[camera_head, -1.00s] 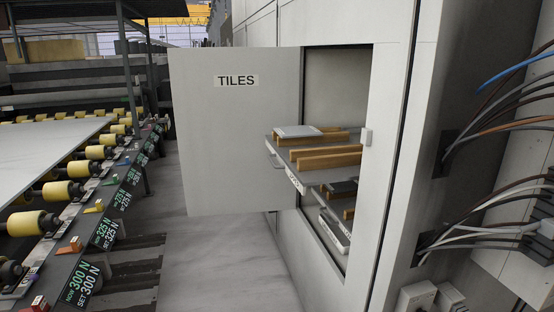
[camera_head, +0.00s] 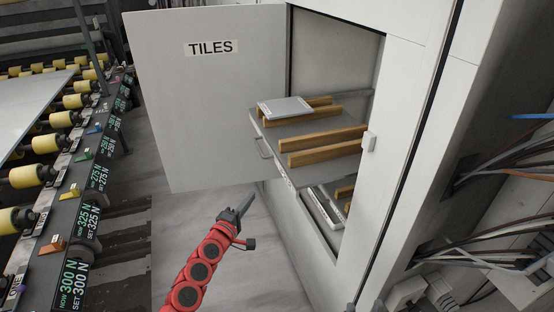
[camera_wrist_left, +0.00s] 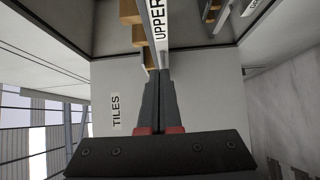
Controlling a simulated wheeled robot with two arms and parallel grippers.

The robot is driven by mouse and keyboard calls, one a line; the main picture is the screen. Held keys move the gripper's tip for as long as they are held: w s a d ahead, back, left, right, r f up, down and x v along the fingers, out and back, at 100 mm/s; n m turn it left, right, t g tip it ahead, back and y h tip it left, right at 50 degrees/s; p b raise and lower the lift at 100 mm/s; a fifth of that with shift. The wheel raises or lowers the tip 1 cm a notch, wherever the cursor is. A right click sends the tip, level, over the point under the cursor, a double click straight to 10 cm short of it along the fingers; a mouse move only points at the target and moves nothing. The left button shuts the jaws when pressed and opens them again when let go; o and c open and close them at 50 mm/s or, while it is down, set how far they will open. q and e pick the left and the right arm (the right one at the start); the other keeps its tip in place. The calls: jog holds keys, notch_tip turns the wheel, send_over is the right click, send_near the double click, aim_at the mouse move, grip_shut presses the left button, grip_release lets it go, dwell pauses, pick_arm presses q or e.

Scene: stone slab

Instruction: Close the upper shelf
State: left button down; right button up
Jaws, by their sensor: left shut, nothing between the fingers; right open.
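The upper shelf (camera_head: 285,127) is a grey board pulled part way out of the white cabinet. Its front edge has a handle (camera_head: 263,149) and a label, which reads "UPPER" in the left wrist view (camera_wrist_left: 162,20). Wooden bars (camera_head: 315,140) and a pale tile (camera_head: 286,107) lie on it. My left gripper (camera_head: 245,203) is shut and empty, in front of the cabinet, below and left of the shelf front. In the left wrist view its fingers (camera_wrist_left: 159,75) point towards the shelf's front edge. Only the tips of my right gripper (camera_head: 364,306) show at the bottom edge, apart.
The cabinet door (camera_head: 205,120), labelled "TILES", stands open to the left. A lower shelf (camera_head: 323,208) with tiles sits inside below the upper one. A roller conveyor (camera_head: 50,170) runs at the left. Cables (camera_head: 500,165) hang at the right.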

pick_arm(q)
jog(key=b, duration=0.2)
send_near(283, 170)
jog(key=w+a, duration=0.2)
jog(key=w, duration=0.2)
jog(key=shift+w+d+f, duration=0.1)
jog(key=shift+w+d, duration=0.2)
jog(key=shift+d, duration=0.4)
jog(key=shift+w+d, duration=0.25)
jog(key=shift+d, duration=0.45)
jog(key=shift+w+d+f, duration=0.1)
jog(key=shift+w+d, duration=0.2)
jog(key=shift+d, duration=0.4)
